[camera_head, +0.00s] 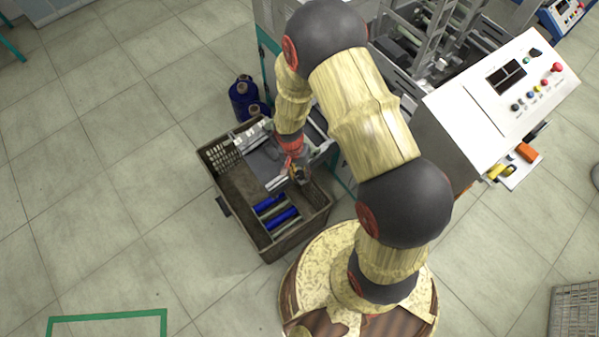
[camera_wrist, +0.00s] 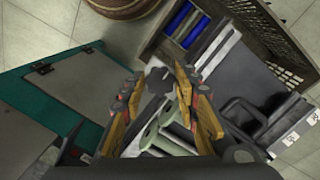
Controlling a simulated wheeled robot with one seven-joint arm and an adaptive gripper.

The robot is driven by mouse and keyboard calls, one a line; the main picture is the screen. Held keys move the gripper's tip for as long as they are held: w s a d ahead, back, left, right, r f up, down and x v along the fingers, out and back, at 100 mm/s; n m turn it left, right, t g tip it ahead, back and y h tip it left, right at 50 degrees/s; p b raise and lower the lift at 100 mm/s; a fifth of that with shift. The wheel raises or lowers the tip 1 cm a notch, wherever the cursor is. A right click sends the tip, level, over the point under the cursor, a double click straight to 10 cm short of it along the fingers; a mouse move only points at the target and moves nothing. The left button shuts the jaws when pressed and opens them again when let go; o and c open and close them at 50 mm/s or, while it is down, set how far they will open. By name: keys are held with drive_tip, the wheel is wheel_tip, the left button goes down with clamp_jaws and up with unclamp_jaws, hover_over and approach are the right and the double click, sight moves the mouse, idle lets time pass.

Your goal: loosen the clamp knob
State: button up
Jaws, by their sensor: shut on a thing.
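The clamp knob (camera_wrist: 158,81) is a dark grey, lobed knob in the middle of the wrist view. My gripper (camera_wrist: 159,77) has its two orange-and-black fingers on either side of it and is shut on it. In the head view my gripper (camera_head: 298,172) is low beside the winding machine, over the back right part of the crate. The knob cannot be made out there. A pale green spool (camera_wrist: 165,122) and metal bars show below the knob, between my fingers.
A brown crate (camera_head: 295,240) with blue bobbins (camera_head: 284,218) stands below my gripper; its wall (camera_wrist: 272,28) also shows in the wrist view. The machine's control panel (camera_head: 470,110) is at right. Blue spools (camera_head: 243,98) stand behind the crate. The floor at left is clear.

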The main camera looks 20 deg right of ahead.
drive_tip(key=c, duration=0.5)
drive_tip(key=shift+o, duration=0.2)
drive_tip(key=shift+n, duration=0.3)
drive_tip(key=n, duration=0.5)
drive_tip(key=shift+n+h, duration=0.3)
drive_tip(key=shift+h, duration=0.1)
drive_tip(key=n, duration=0.4)
drive_tip(key=shift+h, duration=0.4)
drive_tip(key=n, duration=0.4)
drive_tip(key=n+h, duration=0.1)
drive_tip(key=n, duration=0.4)
drive_tip(key=shift+n, duration=0.3)
drive_tip(key=n+t, duration=0.1)
drive_tip(key=n, duration=0.4)
drive_tip(key=shift+n, duration=0.4)
